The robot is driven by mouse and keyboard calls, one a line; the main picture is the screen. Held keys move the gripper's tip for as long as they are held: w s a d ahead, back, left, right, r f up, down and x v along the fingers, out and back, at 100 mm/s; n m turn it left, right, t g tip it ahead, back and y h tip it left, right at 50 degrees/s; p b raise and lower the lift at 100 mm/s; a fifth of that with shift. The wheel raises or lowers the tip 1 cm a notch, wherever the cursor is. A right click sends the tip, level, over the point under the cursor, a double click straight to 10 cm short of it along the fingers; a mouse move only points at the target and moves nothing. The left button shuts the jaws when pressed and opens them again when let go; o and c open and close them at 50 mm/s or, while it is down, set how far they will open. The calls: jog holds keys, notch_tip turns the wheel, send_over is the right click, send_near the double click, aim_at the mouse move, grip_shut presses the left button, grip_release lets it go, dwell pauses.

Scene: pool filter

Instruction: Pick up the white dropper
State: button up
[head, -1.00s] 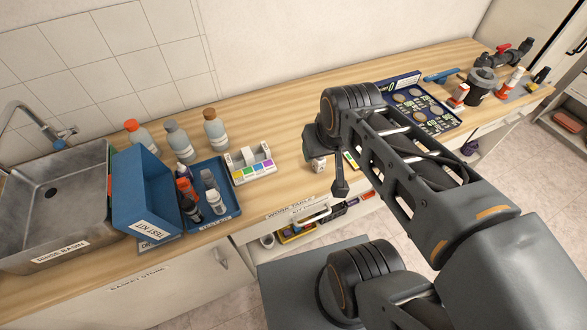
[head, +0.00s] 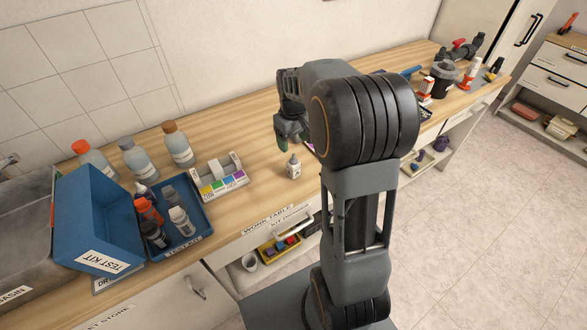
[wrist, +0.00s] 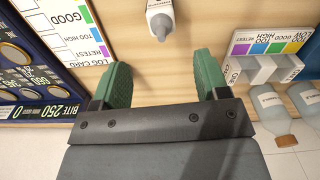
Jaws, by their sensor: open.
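The white dropper (head: 293,168) is a small white bottle with a grey tip. It stands upright on the wooden work table near its front edge. In the wrist view the dropper (wrist: 160,18) is at the top centre, partly cut off by the frame edge. My gripper (wrist: 163,72) is open and empty, its two green fingers apart, with the dropper beyond the fingertips and roughly in line with the gap. In the head view my gripper (head: 289,128) is just behind and above the dropper, partly hidden by my arm.
A comparator block with coloured squares (head: 218,178) stands left of the dropper. A blue test kit tray (head: 195,243) holds several bottles. Three larger bottles stand behind it. A log card (wrist: 84,30) and a dark blue board (wrist: 30,75) lie left in the wrist view.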

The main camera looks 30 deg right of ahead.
aim_at(292, 160)
jog(key=shift+w+a+f+p, duration=0.1)
jog(key=shift+f+p, duration=0.15)
jog(key=shift+f, duration=2.1)
jog(key=shift+a+f+p, duration=0.1)
jog(key=shift+f+p, duration=0.15)
jog(key=shift+f, duration=2.05)
jog(key=c, duration=1)
jog(key=shift+r, duration=0.1)
